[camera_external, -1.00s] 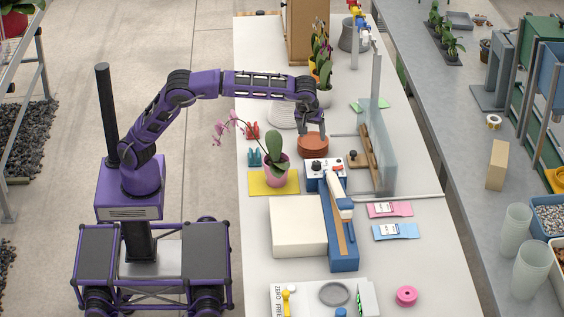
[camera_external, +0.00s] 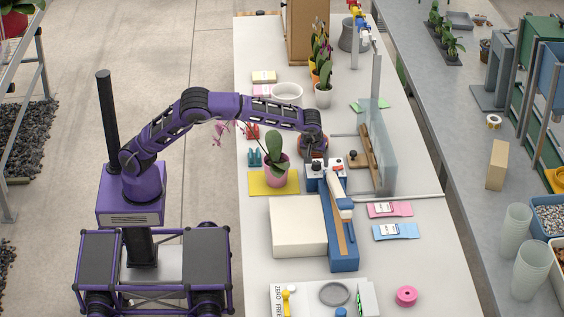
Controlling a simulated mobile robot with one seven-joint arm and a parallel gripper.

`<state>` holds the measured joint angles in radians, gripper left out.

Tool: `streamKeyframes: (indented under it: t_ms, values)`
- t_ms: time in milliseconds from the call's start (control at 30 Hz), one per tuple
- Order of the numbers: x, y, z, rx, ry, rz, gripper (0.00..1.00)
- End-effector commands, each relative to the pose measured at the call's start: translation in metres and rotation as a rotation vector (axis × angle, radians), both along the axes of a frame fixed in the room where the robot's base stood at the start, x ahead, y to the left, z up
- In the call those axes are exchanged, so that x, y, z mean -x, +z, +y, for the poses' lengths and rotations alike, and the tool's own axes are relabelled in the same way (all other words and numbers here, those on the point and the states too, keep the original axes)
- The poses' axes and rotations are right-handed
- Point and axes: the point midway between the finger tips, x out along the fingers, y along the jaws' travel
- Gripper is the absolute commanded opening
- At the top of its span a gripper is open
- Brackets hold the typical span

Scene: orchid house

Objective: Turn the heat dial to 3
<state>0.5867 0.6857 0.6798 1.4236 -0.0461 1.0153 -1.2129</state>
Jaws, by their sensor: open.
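The heat dial is on the small control panel (camera_external: 327,172) at the far end of a blue sealer-like device (camera_external: 342,244). The panel has a white face with small knobs and a red part; the dial's setting is too small to read. My gripper (camera_external: 316,165) points down at the panel's far left part, close over the knobs. Its fingers are small in the picture, and I cannot tell whether they touch a knob. It holds nothing that I can see.
A pink-potted orchid (camera_external: 276,172) stands on a yellow mat (camera_external: 259,187) left of the panel. A cream block (camera_external: 297,226) lies beside the blue device. A clear upright screen (camera_external: 383,150) stands to the right. Pink (camera_external: 390,209) and blue packets (camera_external: 396,231) lie on the table.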

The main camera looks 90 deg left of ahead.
Motion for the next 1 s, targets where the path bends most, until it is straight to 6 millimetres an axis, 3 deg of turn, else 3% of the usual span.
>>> streamKeyframes:
  t_ms: [367,767,1000]
  values:
    - [-0.0011,-0.0072,0.0025,0.001,0.0,0.0,0.7]
    - [-0.0011,-0.0068,0.0024,0.0,0.0,-0.001,0.02]
    - [-0.001,-0.0068,0.0024,0.001,-0.006,0.0,0.0]
